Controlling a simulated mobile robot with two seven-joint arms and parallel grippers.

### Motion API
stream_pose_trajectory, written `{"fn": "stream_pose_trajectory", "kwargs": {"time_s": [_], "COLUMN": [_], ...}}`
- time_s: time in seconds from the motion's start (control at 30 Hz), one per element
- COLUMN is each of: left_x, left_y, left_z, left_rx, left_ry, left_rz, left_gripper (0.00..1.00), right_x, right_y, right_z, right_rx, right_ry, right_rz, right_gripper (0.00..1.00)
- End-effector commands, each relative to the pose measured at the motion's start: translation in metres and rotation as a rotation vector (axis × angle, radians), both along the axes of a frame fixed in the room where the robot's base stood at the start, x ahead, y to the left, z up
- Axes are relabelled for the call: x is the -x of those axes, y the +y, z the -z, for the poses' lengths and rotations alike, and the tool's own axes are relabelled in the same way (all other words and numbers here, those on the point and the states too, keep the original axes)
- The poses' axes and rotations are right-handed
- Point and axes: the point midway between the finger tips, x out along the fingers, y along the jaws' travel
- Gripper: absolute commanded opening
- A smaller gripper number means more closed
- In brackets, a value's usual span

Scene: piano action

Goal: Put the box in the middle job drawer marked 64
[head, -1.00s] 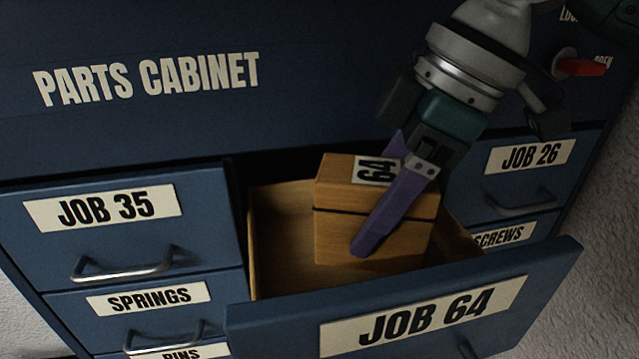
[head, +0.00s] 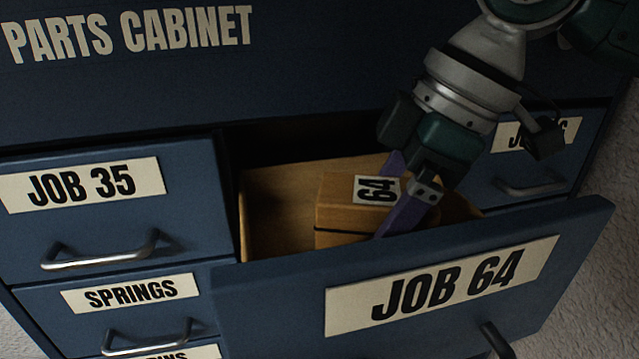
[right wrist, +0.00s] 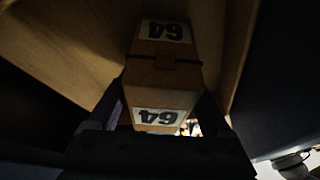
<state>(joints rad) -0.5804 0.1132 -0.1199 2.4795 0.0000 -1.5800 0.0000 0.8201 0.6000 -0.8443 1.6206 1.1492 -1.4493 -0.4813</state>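The wooden box (head: 342,217) has a dark line around it and a white label reading 64 on top. It is inside the pulled-out middle drawer marked JOB 64 (head: 268,305), and the drawer front hides its lower part. I cannot tell whether it touches the drawer floor. My right gripper (head: 388,203) reaches down from the upper right with its purple fingers on two opposite sides of the box. In the right wrist view the box (right wrist: 165,78) sits between the fingers and shows two 64 labels. My left gripper is not in view.
The JOB 35 drawer (head: 190,215) and the SPRINGS drawer (head: 200,310) are shut on the left. Another shut drawer (head: 575,150) is on the right, its label partly covered by my arm. Bare wooden floor (head: 285,190) shows left of the box.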

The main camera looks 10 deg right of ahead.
Motion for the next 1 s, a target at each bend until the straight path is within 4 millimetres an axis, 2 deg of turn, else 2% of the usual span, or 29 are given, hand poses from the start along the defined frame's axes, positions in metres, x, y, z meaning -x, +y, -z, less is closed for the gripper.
{"fn": "stream_pose_trajectory", "kwargs": {"time_s": [0.03, 0.13, 0.43, 0.5, 0.67, 0.8, 1.0], "left_x": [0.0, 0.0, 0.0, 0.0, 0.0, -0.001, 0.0], "left_y": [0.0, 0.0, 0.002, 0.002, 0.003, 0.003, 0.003], "left_z": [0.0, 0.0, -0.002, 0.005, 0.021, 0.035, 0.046], "left_rx": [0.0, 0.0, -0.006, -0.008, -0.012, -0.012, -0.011], "left_ry": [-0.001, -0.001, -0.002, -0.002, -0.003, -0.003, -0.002], "left_rz": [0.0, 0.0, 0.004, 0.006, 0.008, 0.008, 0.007], "left_gripper": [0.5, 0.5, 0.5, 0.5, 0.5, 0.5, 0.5], "right_x": [0.0, 0.0, 0.0, 0.0, 0.004, 0.008, 0.013], "right_y": [0.0, 0.0, 0.0, -0.003, -0.015, -0.026, -0.038], "right_z": [0.0, 0.0, -0.005, -0.009, -0.036, -0.067, -0.101], "right_rx": [0.0, 0.0, 0.0, -0.001, 0.0, -0.001, -0.002], "right_ry": [0.0, 0.0, -0.002, -0.003, -0.008, -0.009, -0.004], "right_rz": [0.0, 0.0, -0.001, 0.002, 0.001, 0.002, 0.001], "right_gripper": [0.9, 1.0, 1.0, 1.0, 1.0, 1.0, 1.0]}}
